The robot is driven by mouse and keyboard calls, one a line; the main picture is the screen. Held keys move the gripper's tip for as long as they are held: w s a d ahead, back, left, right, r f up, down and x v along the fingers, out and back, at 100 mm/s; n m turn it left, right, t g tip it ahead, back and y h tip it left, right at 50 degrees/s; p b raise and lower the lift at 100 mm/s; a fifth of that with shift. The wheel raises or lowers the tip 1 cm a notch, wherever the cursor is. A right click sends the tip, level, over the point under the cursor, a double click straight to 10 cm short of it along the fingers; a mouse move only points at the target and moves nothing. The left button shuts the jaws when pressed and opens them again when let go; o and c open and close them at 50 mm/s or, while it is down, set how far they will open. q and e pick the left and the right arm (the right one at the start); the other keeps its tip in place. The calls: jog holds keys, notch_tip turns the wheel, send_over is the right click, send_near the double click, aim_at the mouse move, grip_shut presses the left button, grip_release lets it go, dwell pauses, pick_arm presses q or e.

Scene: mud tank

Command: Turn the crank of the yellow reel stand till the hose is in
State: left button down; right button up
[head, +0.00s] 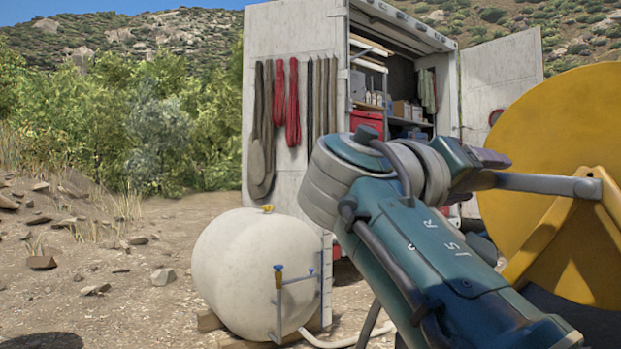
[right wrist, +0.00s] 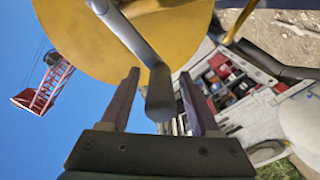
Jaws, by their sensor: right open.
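The yellow reel (head: 545,140) stands at the right edge in the head view, on a yellow stand (head: 577,255). Its grey crank (head: 545,184) sticks out to the left towards my right gripper (head: 490,168). In the right wrist view, the reel (right wrist: 90,45) fills the upper part. The crank's grey handle (right wrist: 160,97) lies between the two dark fingers of my right gripper (right wrist: 159,74). The fingers are open, with a gap on each side of the handle. A pale hose (head: 345,341) lies on the ground by the tank; I cannot tell if it reaches the reel. My left gripper is out of view.
A white round tank (head: 250,262) with a tap stands on timber blocks, left of my right arm. Behind it is an open white container (head: 290,100) with shelves and hanging hoses. Stony ground at left is open. A red lattice tower (right wrist: 47,85) shows in the right wrist view.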

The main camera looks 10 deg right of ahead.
jog(key=shift+a, duration=0.1)
jog(key=shift+c, duration=0.4)
grip_shut()
dwell(0.8)
